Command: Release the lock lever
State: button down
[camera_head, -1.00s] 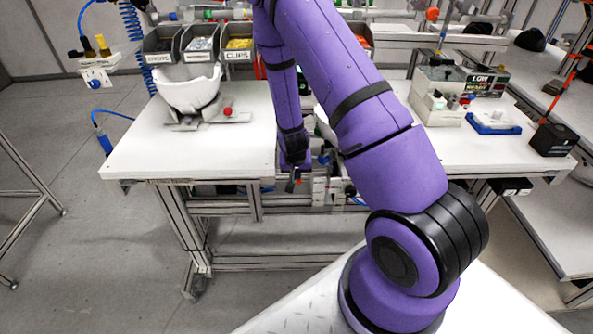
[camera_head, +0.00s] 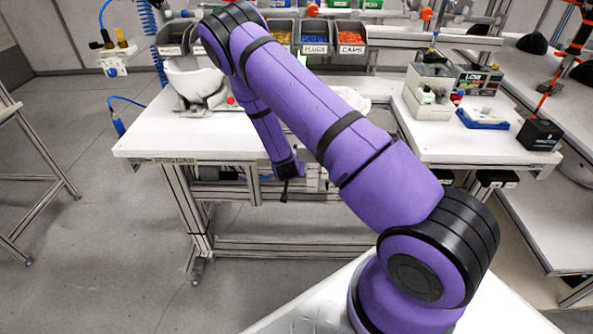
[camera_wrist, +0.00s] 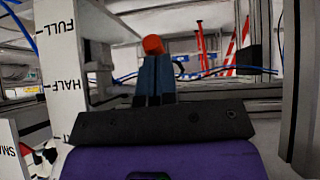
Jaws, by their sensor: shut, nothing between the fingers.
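An orange-red knob (camera_wrist: 153,44), which looks like the end of the lock lever, shows in the wrist view just past my fingertips. The rest of the lever is hidden behind the fingers. My gripper (camera_wrist: 154,66) is shut and empty, its blue-grey fingers in line with the knob; I cannot tell whether they touch it. In the head view my gripper (camera_head: 284,192) hangs at the front edge of the workbench, below the tabletop. The lever cannot be made out there. A white plate (camera_wrist: 62,62) marked FULL and HALF stands upright at the left of the wrist view.
Parts bins (camera_head: 351,37) line the back. A metal post (camera_wrist: 301,90) stands close on the right in the wrist view.

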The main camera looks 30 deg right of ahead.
jog(key=shift+w+d+f+t+h, duration=0.15)
jog(key=shift+w+f+t+h, duration=0.15)
jog(key=shift+f, duration=0.5)
jog(key=shift+w+d+f+t+h, duration=0.1)
jog(key=shift+f+t+h, duration=0.1)
jog(key=shift+f+t, duration=0.4)
jog(key=shift+s+f+g, duration=0.1)
jog(key=shift+f+g, duration=0.1)
jog(key=shift+g, duration=0.1)
